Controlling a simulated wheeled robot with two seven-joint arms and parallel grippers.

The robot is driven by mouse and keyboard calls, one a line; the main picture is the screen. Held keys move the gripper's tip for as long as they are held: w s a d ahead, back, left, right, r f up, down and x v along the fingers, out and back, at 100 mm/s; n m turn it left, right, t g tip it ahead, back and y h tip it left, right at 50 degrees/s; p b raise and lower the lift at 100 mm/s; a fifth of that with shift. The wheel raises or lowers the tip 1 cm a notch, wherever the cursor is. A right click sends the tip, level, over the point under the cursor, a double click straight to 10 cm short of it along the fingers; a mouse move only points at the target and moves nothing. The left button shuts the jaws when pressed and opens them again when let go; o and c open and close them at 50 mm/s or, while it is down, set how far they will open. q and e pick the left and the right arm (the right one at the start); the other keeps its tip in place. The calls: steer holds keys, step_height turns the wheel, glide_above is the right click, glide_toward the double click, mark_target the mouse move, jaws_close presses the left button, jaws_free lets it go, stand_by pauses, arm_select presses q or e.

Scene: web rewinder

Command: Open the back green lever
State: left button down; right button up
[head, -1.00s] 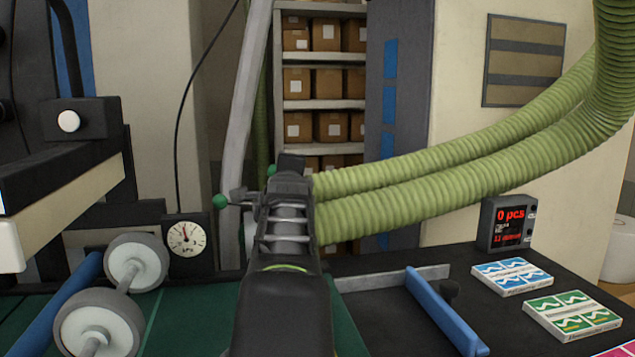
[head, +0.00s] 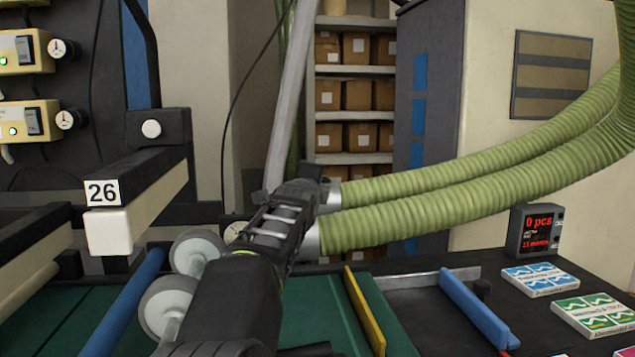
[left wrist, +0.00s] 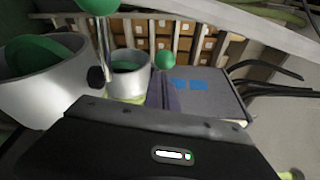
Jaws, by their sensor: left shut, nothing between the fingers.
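My left gripper (head: 318,188) reaches forward in the middle of the head view, at the metal ends of the two green hoses. It is shut and empty. The arm and gripper hide the green levers in that view. In the left wrist view my shut fingers (left wrist: 165,92) point away from the camera. A green ball knob (left wrist: 165,60) shows just beyond their tips; contact cannot be told. Another green ball knob (left wrist: 97,5) on a metal rod is nearer, at the top left. Two grey pipe ends (left wrist: 128,73) with green inside stand to the left of the fingers.
Green ribbed hoses (head: 440,205) run off to the right. A machine arm labelled 26 (head: 103,193) and grey rollers (head: 168,305) stand left. A yellow bar (head: 364,310), a blue bar (head: 475,308) and a counter display (head: 536,231) lie right. Shelves with boxes (head: 356,95) are behind.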

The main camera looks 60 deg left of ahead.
arm_select(q)
steer(key=shift+s+a+r+p, duration=0.35)
steer(key=shift+a+p, duration=0.2)
steer(key=shift+p, duration=0.25)
steer(key=shift+s+a+f, duration=0.2)
steer(key=shift+a+f, duration=0.05)
steer(key=shift+f, duration=0.05)
steer(key=shift+s+a+b, duration=0.15)
steer(key=shift+a+b, duration=0.1)
steer(key=shift+b, duration=0.05)
steer(key=shift+s+a+p, duration=0.35)
steer(key=shift+a+p, duration=0.35)
steer(key=shift+a, duration=0.15)
steer(key=shift+r+p, duration=0.1)
steer(key=shift+p, duration=0.4)
steer(key=shift+a+f, duration=0.15)
steer(key=shift+f, duration=0.05)
arm_select(e)
steer(key=r, duration=0.2)
steer(key=s+a+r, duration=0.1)
steer(key=shift+a+r, duration=0.1)
steer(key=shift+r, duration=0.2)
